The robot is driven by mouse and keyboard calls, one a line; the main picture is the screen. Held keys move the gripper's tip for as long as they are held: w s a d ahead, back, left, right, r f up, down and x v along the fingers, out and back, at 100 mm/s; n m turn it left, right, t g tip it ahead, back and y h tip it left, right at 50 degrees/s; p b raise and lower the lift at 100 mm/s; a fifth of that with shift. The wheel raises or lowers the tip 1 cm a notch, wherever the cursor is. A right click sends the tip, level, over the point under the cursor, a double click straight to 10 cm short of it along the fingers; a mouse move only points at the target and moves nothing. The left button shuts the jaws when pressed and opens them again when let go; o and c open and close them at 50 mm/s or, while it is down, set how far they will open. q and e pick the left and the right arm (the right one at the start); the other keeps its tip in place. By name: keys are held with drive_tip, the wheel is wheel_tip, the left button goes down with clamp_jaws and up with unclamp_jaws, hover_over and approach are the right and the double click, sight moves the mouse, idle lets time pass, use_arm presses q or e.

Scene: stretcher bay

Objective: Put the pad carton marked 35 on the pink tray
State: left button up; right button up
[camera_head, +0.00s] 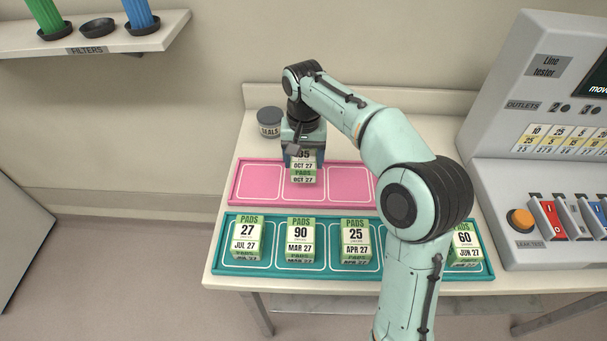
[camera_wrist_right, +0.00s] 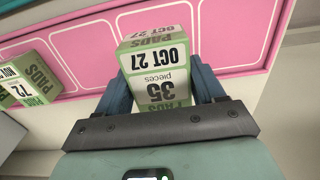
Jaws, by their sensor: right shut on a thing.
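My right gripper (camera_head: 303,158) is shut on the green-and-white pad carton marked 35, OCT 27 (camera_head: 303,176). The carton also shows between the fingers in the right wrist view (camera_wrist_right: 158,75). It is upright over the second compartment from the left of the pink tray (camera_head: 234,186). I cannot tell whether its base touches the tray. The two compartments on either side of it look empty. My forearm hides the tray's right end. My left gripper is not in view.
A teal tray (camera_head: 218,272) in front holds cartons 27 (camera_head: 246,240), 90 (camera_head: 300,241), 25 (camera_head: 355,243) and 60 (camera_head: 465,243). Carton 72 (camera_wrist_right: 34,82) shows in the wrist view. A seals pot (camera_head: 270,122) stands behind the pink tray; a line tester (camera_head: 535,150) stands right.

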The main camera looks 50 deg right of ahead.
sight(304, 156)
drive_tip(key=shift+f+b, duration=0.45)
drive_tip(key=shift+f, duration=1.95)
drive_tip(key=shift+f, duration=0.1)
drive_tip(key=o, duration=1.2)
drive_tip(key=shift+f, duration=0.1)
wheel_tip(304, 156, up, 12)
drive_tip(key=p, duration=0.3)
drive_tip(key=shift+r, duration=0.2)
drive_tip(key=shift+r, duration=0.1)
